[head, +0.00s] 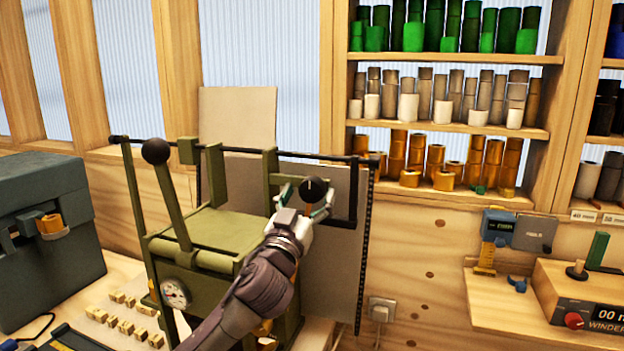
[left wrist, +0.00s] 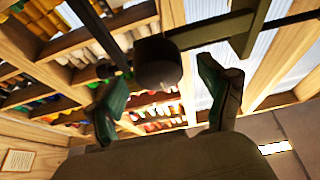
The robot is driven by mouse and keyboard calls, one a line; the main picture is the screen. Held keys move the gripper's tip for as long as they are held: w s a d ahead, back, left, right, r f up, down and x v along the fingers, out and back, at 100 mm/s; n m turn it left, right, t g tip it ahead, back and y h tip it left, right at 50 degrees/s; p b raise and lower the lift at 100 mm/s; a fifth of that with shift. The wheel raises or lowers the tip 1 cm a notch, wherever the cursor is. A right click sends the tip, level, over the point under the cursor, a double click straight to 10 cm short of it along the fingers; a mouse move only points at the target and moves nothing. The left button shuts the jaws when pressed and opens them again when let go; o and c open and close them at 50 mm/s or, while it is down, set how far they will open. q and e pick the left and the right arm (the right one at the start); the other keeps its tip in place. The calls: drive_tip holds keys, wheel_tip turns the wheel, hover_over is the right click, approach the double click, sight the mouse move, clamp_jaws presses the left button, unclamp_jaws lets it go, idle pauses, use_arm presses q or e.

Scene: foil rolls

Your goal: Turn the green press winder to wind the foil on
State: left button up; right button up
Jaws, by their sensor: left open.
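The green press (head: 222,228) stands on the bench at the left centre, with a dark bar along its top. A black round knob (head: 313,190) sits on the press's right side, by a black crank-like bar (head: 342,222). My left gripper (head: 305,206) is open, with its green-padded fingers on either side of the knob. In the left wrist view the knob (left wrist: 157,63) shows just beyond and between the two spread fingers (left wrist: 165,100). I cannot tell whether a finger touches it. My right gripper is not in view.
A second black ball (head: 156,151) tops a lever on the press. A grey box (head: 45,235) stands at the left. Shelves of foil rolls (head: 435,175) fill the back wall. A small winder unit (head: 585,300) sits on a ledge at the right.

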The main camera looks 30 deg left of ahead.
use_arm(q)
drive_tip(key=shift+x, duration=0.9)
drive_tip(key=shift+w+r, duration=0.1)
drive_tip(key=shift+w, duration=0.15)
drive_tip(key=shift+c, duration=0.9)
drive_tip(key=c, duration=1)
drive_tip(key=shift+p, duration=0.3)
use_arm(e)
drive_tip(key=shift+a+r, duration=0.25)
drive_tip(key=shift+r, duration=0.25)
use_arm(q)
drive_tip(key=shift+m+h, duration=0.4)
drive_tip(key=shift+m, duration=0.2)
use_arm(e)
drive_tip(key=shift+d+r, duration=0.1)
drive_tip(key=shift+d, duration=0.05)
